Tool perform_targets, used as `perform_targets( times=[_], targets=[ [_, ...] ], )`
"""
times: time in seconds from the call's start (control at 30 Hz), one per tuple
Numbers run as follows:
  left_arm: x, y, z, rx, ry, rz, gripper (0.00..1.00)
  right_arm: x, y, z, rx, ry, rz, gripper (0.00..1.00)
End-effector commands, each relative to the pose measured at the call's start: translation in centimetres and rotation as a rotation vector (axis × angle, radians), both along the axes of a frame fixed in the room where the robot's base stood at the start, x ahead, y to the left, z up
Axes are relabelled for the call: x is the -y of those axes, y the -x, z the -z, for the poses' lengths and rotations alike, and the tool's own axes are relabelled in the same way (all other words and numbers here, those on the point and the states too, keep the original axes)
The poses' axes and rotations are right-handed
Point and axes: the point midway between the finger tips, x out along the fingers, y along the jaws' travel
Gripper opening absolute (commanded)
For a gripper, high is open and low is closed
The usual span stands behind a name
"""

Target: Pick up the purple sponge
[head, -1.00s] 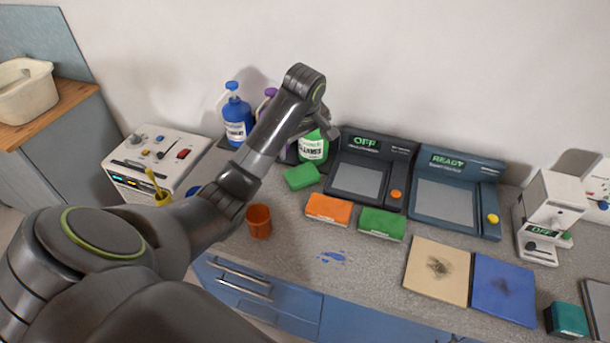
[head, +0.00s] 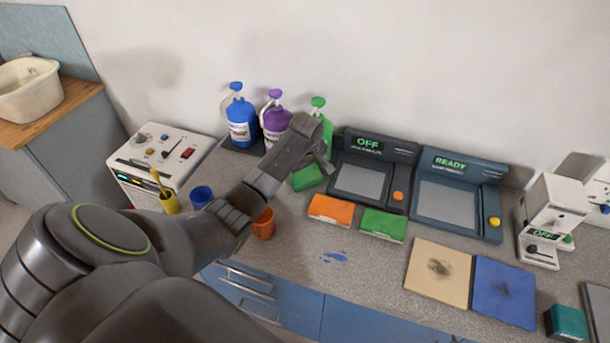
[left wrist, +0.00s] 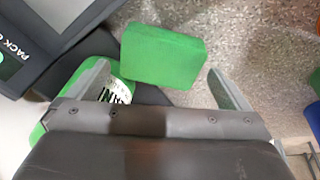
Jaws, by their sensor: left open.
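No purple sponge shows in either view. A green sponge block (head: 307,178) lies on the counter in front of the bottles, partly hidden by my left gripper (head: 322,160). In the left wrist view the green sponge (left wrist: 163,55) lies just beyond and between the spread fingers of my left gripper (left wrist: 160,72). That gripper is open and empty. The only purple thing I see is a pump bottle (head: 275,120) between a blue bottle (head: 240,122) and a green bottle (head: 326,125). My right gripper is not in view.
An orange box (head: 330,210) and a green box (head: 383,225) lie in front of two dark panels reading OFF (head: 365,180) and READY (head: 445,200). An orange cup (head: 264,225) stands close under my left arm. Beige (head: 438,272) and blue (head: 503,290) tiles lie at right.

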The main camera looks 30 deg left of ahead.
Motion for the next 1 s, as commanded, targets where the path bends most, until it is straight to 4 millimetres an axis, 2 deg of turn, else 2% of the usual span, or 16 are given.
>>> perform_targets(
  times=[0.03, 0.2, 0.53, 0.77, 1.0],
  targets=[
    [-0.1, 0.0, 0.5, -0.004, 0.0, -0.001, 1.0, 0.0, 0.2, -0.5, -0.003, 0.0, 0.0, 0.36],
    [-0.4, -0.4, 2.1, -0.002, -0.001, 0.0, 1.0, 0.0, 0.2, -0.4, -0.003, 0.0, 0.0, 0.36],
    [-0.5, -0.5, 2.5, 0.0, -0.001, 0.0, 1.0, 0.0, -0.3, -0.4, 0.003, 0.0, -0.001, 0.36],
    [-0.5, -0.5, 2.5, 0.0, -0.001, 0.0, 0.7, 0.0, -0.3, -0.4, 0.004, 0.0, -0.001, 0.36],
    [-0.5, -0.5, 2.5, 0.0, -0.001, 0.0, 0.63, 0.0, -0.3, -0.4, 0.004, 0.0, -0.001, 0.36]
  ],
)
